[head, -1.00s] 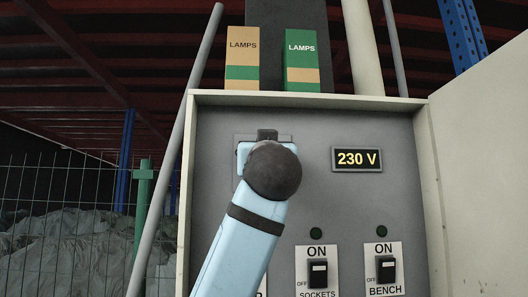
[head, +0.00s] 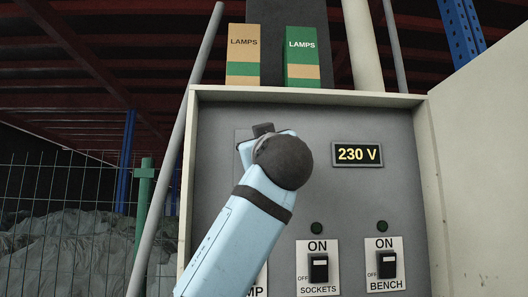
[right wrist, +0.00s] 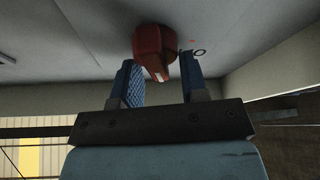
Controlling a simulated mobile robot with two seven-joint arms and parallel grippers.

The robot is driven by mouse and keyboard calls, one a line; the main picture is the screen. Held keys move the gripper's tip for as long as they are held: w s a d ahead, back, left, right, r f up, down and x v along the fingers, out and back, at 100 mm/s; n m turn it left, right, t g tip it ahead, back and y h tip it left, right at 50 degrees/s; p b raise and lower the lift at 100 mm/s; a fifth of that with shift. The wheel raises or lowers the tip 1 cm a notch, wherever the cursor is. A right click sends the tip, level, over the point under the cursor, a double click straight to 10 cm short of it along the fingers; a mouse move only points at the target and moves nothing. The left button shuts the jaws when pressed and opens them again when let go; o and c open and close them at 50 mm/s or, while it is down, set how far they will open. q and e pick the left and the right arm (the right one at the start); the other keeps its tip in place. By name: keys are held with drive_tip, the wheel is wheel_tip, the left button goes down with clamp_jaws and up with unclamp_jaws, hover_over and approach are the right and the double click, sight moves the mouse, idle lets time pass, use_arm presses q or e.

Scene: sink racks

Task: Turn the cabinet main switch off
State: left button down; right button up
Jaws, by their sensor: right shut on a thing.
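The main switch is a red rotary knob (right wrist: 151,45) with a white pointer mark, seen in the right wrist view on the grey cabinet panel. A small O mark (right wrist: 200,52) is printed beside it. The blue fingers of my right gripper (right wrist: 158,64) stand on either side of the knob and are shut on it. In the head view my right wrist and arm hide the knob; only part of its pale plate (head: 241,148) shows. My left gripper is in neither view.
The open cabinet has a 230 V display (head: 357,155), a sockets switch (head: 318,267) and a bench switch (head: 382,264), both at ON. Two lamp boxes (head: 244,55) (head: 301,57) stand on top. The cabinet door (head: 485,170) is open at right.

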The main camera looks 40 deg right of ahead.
drive_tip(key=shift+w+a+f+n+g+y+b, duration=0.2)
drive_tip(key=shift+n+y+b, duration=0.7)
drive_tip(key=shift+n, duration=2)
drive_tip(key=shift+w+a+f+n+g+y+b, duration=0.1)
drive_tip(key=shift+f+n+g+y+b, duration=0.3)
drive_tip(key=shift+n+y, duration=1.7)
drive_tip(key=shift+w+a+f+n+g+y+b, duration=0.15)
drive_tip(key=shift+n+b, duration=0.65)
drive_tip(key=shift+n, duration=2.9)
drive_tip(key=shift+s, duration=0.1)
drive_tip(key=o, duration=0.9)
